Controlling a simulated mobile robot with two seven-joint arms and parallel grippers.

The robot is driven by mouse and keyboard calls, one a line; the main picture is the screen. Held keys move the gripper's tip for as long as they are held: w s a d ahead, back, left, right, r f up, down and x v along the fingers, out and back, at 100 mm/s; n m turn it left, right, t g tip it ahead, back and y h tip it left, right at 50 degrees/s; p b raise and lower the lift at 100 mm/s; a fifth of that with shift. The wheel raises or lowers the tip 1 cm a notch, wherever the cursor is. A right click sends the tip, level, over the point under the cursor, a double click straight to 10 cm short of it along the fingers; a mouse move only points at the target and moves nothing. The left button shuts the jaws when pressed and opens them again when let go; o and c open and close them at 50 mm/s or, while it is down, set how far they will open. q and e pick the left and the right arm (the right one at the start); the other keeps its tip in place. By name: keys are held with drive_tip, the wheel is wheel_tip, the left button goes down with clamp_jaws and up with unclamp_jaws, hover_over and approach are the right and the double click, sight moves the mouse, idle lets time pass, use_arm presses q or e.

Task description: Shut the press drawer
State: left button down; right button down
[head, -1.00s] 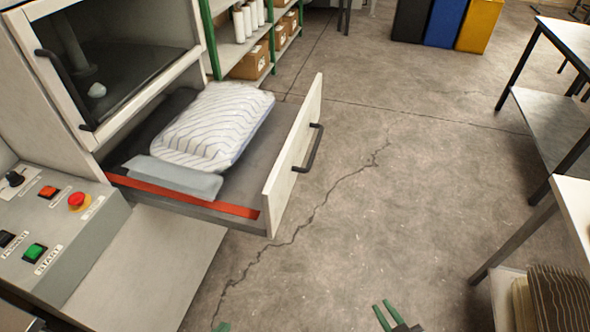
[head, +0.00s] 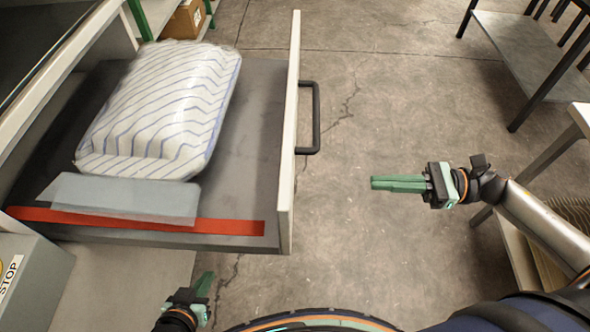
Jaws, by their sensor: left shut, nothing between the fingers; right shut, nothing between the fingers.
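The press drawer (head: 258,140) is pulled out, with its white front panel (head: 291,120) and dark bar handle (head: 315,118) facing right. A striped white pillow (head: 160,108) lies in it, with a grey-blue flap (head: 125,197) at its near end. A red strip (head: 235,227) runs along the drawer's near edge. My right gripper (head: 374,184) is shut and empty, to the right of the handle and apart from it, pointing left. My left gripper (head: 207,280) is shut and empty, below the drawer's near edge in the picture.
The press body (head: 40,110) stands at the left, with part of its control box (head: 35,280) at the lower left. A shelf with a cardboard box (head: 185,18) is behind the drawer. Tables (head: 525,50) stand at the right. The floor (head: 400,100) right of the handle is clear.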

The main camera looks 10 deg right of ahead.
use_arm(q)
drive_tip(key=shift+s+a+r+p, duration=0.25)
drive_tip(key=shift+s+p, duration=0.3)
drive_tip(key=shift+p, duration=0.45)
use_arm(e)
drive_tip(key=x, duration=1.4)
drive_tip(key=shift+s, duration=0.25)
use_arm(q)
drive_tip(key=shift+w+r, duration=0.1)
use_arm(e)
drive_tip(key=shift+a, duration=0.1)
